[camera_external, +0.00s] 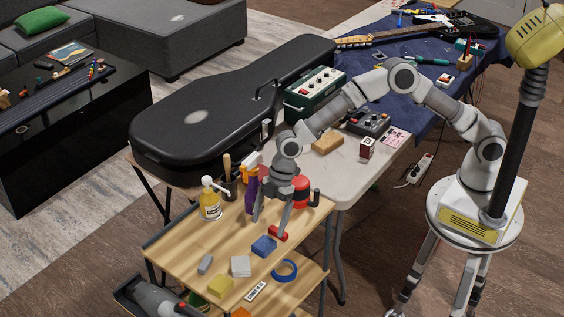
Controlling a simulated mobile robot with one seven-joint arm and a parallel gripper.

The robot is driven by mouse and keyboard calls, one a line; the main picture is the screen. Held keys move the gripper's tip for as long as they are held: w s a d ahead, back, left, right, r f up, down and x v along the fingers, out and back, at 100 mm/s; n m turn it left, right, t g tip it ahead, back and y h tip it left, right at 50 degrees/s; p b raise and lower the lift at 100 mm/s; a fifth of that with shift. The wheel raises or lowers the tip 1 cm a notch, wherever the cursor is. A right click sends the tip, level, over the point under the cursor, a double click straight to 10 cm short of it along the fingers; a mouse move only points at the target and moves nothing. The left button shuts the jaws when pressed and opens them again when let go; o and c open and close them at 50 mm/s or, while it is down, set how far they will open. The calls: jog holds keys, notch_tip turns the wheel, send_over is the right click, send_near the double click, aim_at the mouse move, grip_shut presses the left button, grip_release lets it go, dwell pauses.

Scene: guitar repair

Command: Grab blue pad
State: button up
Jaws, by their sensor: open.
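The blue pad (264,246) is a small blue block lying flat on the wooden top of the cart (185,256). My gripper (270,226) hangs from the arm just above and behind the pad, fingers pointing down. Its jaws are open, with one finger on the left and one on the right. The pad looks apart from the fingers, nearer the camera than they are. A red item (278,233) lies by the right fingertip, partly hidden by it.
A grey block (205,264), white block (241,266), yellow pad (220,286), blue tape ring (285,271) and label (256,291) lie around the pad. A yellow pump bottle (210,203) and purple spray bottle (250,193) stand behind.

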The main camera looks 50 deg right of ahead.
aim_at(265, 243)
jog(key=x, duration=0.6)
jog(key=shift+s+f+b, duration=0.2)
jog(key=shift+f+b, duration=0.05)
jog(key=shift+b, duration=0.15)
jog(key=c, duration=1.4)
